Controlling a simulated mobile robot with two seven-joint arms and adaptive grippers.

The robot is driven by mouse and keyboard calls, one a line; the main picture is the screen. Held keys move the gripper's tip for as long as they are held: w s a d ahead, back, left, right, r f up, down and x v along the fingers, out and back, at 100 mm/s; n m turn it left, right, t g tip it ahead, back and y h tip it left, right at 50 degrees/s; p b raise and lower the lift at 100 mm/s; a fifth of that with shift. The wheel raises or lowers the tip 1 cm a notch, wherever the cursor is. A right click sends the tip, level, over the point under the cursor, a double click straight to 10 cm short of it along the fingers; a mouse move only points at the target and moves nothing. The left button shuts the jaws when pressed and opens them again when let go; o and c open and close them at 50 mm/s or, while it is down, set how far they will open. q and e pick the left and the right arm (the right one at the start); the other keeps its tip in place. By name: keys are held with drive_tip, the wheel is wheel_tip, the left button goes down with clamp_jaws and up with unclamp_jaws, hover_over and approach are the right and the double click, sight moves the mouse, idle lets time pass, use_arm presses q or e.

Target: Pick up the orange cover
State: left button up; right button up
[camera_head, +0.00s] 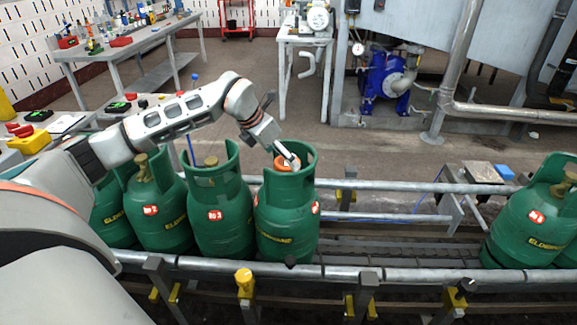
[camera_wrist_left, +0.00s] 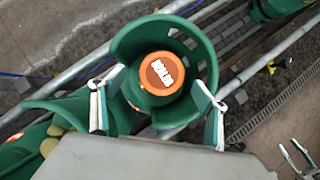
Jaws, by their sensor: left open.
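The orange cover (camera_wrist_left: 161,75) is a round cap with white lettering, inside the green collar on top of a cylinder (camera_head: 287,215). In the head view the cover (camera_head: 283,163) is partly hidden by my left gripper (camera_head: 293,162). My left gripper is open above the collar. In the left wrist view its fingers (camera_wrist_left: 150,87) stand apart on either side of the cover, with gaps to it. Two small prongs at the lower right of that view look like my right gripper (camera_wrist_left: 296,153); its opening is unclear.
Several green cylinders stand to the left on the conveyor, the nearest being a neighbouring cylinder (camera_head: 218,215). Another cylinder (camera_head: 533,225) stands far right. A front rail (camera_head: 400,275) and a back rail (camera_head: 390,186) flank the conveyor. The stretch right of the capped cylinder is clear.

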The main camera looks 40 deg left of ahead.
sight(286, 163)
use_arm(q)
drive_tip(key=b+x, duration=0.1)
drive_tip(key=x, duration=0.3)
drive_tip(key=shift+d+f, duration=0.1)
drive_tip(key=shift+d, duration=0.05)
drive_tip(key=shift+w+f, duration=0.15)
drive_tip(key=c, duration=1)
drive_tip(key=shift+c, duration=0.8)
use_arm(e)
drive_tip(key=shift+w+a+r, duration=0.1)
drive_tip(key=shift+w+r, duration=0.1)
drive_tip(key=shift+w, duration=0.35)
use_arm(q)
drive_tip(key=shift+r, duration=0.25)
